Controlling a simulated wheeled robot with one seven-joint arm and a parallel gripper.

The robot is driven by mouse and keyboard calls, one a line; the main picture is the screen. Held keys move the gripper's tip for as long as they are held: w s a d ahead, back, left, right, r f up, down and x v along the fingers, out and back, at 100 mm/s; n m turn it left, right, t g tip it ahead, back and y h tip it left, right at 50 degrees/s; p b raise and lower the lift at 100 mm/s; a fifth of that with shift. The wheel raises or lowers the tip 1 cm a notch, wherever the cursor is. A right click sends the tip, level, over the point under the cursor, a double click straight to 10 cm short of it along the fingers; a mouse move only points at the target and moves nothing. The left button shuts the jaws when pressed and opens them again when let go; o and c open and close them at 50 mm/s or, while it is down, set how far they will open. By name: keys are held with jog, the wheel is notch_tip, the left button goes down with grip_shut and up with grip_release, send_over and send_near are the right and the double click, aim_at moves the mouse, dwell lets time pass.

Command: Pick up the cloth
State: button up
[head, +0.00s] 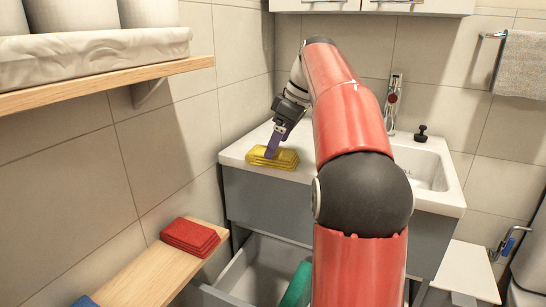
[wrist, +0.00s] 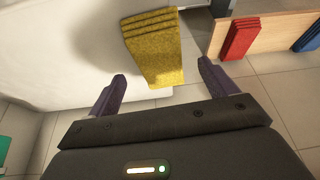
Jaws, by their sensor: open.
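A folded yellow cloth (head: 286,160) lies on the left front corner of the white sink counter. In the wrist view the yellow cloth (wrist: 153,48) reaches from the top down between the finger tips. My gripper (head: 272,152) is over the cloth, pointing down. In the wrist view my gripper (wrist: 162,72) is open, with one purple finger on each side of the cloth's near end. I cannot tell whether the fingers touch it. A folded red cloth (head: 190,237) lies on a low wooden shelf; it also shows in the wrist view (wrist: 238,38).
The low wooden shelf (head: 150,277) also holds a blue cloth (head: 85,301). An open drawer (head: 250,270) under the sink holds something green. The faucet (head: 393,100) and a dark stopper (head: 421,133) are at the sink. An upper shelf (head: 110,84) juts out at left.

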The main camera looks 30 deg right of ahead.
jog(key=shift+x, duration=1.5)
jog(key=shift+s, duration=0.1)
jog(key=shift+c, duration=0.5)
jog(key=c, duration=1)
jog(key=shift+r, duration=0.1)
